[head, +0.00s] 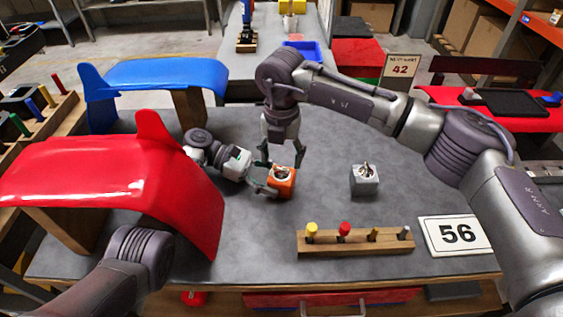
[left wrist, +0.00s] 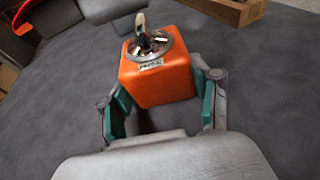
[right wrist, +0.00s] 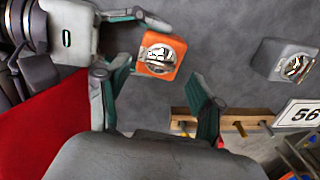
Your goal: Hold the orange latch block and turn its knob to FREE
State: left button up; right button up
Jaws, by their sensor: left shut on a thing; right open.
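The orange latch block (head: 282,187) stands upright on the grey table, with a silver dial and knob on top. My left gripper (head: 268,184) is shut on its sides from the left; the left wrist view shows the block (left wrist: 158,82) between the fingers (left wrist: 160,100). My right gripper (head: 285,160) is open, pointing down just above and behind the block. In the right wrist view the knob (right wrist: 160,55) lies ahead of and between the spread fingers (right wrist: 160,92), apart from them. The label on the dial is too small to read.
A grey block (head: 364,181) with a similar knob stands to the right. A wooden rack (head: 350,247) with several coloured pegs and a 56 sign (head: 456,235) are near the front edge. Red (head: 110,185) and blue (head: 165,74) curved panels stand at left. Table between the blocks is clear.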

aim_at(281, 168)
notch_tip(281, 168, up, 9)
jog(key=shift+r, duration=0.15)
dwell(0.4)
pick_arm(q)
jog(key=o, duration=0.9)
jog(key=v, duration=0.7)
jog(key=shift+w+a+r, duration=0.1)
jog(key=shift+w+a, duration=0.05)
jog(key=shift+a, duration=0.1)
jog(key=x, duration=0.8)
jog(key=shift+a, duration=0.2)
pick_arm(e)
notch_tip(281, 168, down, 11)
jog(key=shift+f, duration=0.1)
